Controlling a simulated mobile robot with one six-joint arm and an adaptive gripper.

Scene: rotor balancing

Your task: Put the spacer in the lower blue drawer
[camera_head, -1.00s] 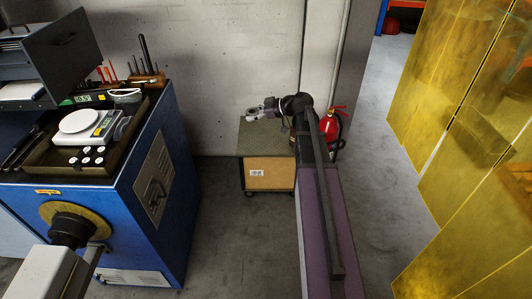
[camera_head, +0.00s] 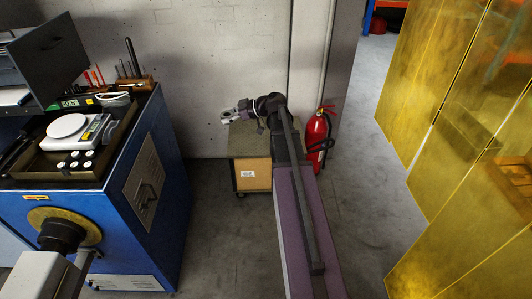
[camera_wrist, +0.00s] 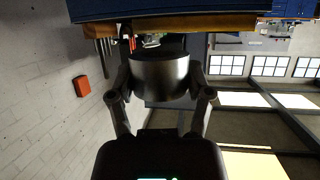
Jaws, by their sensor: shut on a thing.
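The spacer (camera_wrist: 158,78) is a dark grey metal cylinder. In the wrist view my gripper (camera_wrist: 160,90) is shut on it, with one finger on each side. In the head view my gripper (camera_head: 240,113) is at the end of my outstretched arm, in front of the wall and over the low cart; the light piece at its tip is too small to make out. A blue front (camera_wrist: 150,10) with a wooden edge runs across the top of the wrist view, which looks upside down. I cannot make out the lower blue drawer on it.
A low cart (camera_head: 253,177) stands by the wall, and a red fire extinguisher (camera_head: 317,135) is right of it. A blue machine (camera_head: 140,190) with a scale (camera_head: 70,130) fills the left. Yellow panels (camera_head: 450,130) stand right.

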